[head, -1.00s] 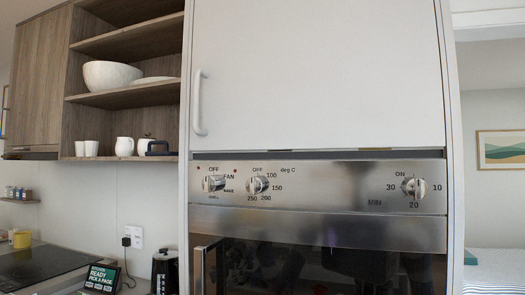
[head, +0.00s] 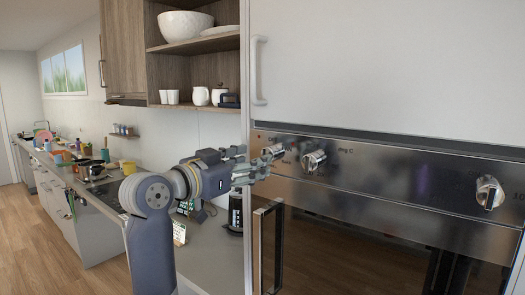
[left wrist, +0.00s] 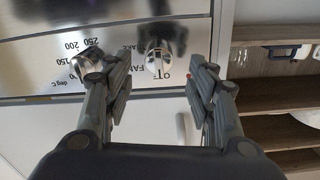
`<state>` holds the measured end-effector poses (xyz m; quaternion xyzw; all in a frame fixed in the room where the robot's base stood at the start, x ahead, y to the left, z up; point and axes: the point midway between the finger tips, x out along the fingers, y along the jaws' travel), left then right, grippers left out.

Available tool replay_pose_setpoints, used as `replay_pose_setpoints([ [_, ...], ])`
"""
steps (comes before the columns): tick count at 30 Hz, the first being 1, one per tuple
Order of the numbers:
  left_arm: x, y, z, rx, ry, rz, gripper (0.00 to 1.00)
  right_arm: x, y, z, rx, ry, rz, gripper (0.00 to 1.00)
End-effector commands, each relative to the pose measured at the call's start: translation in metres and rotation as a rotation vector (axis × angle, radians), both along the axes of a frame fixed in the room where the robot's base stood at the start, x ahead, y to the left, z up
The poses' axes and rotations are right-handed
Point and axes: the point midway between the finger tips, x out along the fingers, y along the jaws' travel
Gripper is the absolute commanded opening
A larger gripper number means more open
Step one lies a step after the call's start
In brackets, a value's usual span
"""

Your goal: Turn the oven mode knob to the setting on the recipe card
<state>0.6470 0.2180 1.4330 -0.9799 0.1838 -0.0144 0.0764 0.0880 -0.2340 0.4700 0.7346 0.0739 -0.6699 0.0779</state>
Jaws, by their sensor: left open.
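The oven mode knob (head: 275,150) is the silver left-hand knob on the steel oven panel. The upside-down left wrist view shows this knob (left wrist: 160,52), with OFF and FAN lettering beside it; its grip bar appears to line up with OFF. My left gripper (head: 258,163) is open in front of the panel's left end. In the left wrist view its fingers (left wrist: 162,70) stand on either side of the mode knob, with gaps. A small pale card (head: 179,232) stands on the counter, its text unreadable; I cannot tell whether it is the recipe card. My right gripper is not in view.
The temperature knob (head: 313,160) is close to the right of the mode knob. The timer knob (head: 489,192) is at the far right. The oven door handle (head: 265,245) juts out below my gripper. A dark kettle-like item (head: 235,213) stands on the counter.

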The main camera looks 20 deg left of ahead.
Motion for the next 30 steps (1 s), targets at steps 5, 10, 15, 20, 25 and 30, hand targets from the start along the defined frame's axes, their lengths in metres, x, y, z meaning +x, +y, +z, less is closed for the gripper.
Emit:
replay_pose_setpoints([
  [5, 0.026, -0.011, 0.002, -0.001, 0.003, -0.003, 0.52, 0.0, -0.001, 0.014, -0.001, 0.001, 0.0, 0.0],
  [10, 0.038, -0.015, 0.0, 0.001, 0.001, -0.001, 0.52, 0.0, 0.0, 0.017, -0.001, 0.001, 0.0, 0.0],
  [15, 0.04, -0.016, -0.001, 0.001, 0.001, 0.0, 0.52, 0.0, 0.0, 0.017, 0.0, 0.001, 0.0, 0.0],
  [20, 0.04, -0.016, -0.001, 0.001, 0.001, 0.0, 0.45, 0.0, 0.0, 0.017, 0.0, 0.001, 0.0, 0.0],
  [25, 0.039, -0.016, 0.0, 0.001, 0.001, 0.0, 0.07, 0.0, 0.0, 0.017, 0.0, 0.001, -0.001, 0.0],
  [30, 0.039, -0.016, -0.001, 0.002, 0.0, 0.0, 0.07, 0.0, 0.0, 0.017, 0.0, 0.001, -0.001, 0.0],
])
